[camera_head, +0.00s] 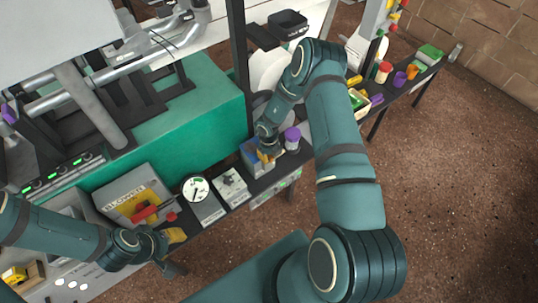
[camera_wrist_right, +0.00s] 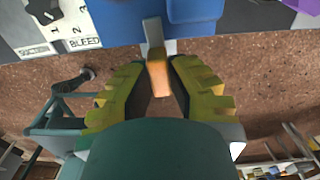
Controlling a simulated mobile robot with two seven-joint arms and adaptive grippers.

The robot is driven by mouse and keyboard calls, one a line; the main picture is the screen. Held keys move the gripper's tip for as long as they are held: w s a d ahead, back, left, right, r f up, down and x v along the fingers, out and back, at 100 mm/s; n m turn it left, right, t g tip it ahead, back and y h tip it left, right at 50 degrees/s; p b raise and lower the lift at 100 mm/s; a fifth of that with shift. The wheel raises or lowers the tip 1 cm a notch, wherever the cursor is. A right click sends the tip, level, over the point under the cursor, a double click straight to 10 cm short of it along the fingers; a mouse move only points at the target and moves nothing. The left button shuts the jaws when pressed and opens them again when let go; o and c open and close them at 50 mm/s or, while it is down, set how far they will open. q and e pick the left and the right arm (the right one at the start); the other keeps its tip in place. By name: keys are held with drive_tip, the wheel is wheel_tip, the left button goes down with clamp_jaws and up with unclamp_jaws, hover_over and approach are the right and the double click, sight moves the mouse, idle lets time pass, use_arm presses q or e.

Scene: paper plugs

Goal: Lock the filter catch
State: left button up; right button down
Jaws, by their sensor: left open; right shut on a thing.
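The filter is a blue box (camera_head: 252,158) on the narrow bench in the head view. Its blue body (camera_wrist_right: 192,12) fills the top middle of the right wrist view. The catch is a small lever (camera_wrist_right: 158,76) with a grey stem and an orange end, sticking out from the blue body. My right gripper (camera_head: 268,152) is at the front of the blue box. In the wrist view its yellow-green fingers (camera_wrist_right: 157,70) are on both sides of the catch, shut on it. My left gripper (camera_head: 174,250) is open and empty near the bench's front edge, away from the filter.
A round dial gauge (camera_head: 196,188), a grey switch box (camera_head: 232,187) and the blower panel (camera_head: 135,197) with a red handle stand left of the filter. A purple-topped jar (camera_head: 292,138) stands close to its right. Open floor lies in front.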

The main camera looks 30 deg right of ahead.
drive_tip(key=shift+m, duration=0.3)
drive_tip(key=shift+w, duration=0.1)
drive_tip(key=c, duration=0.9)
unclamp_jaws()
wheel_tip(320, 180, up, 12)
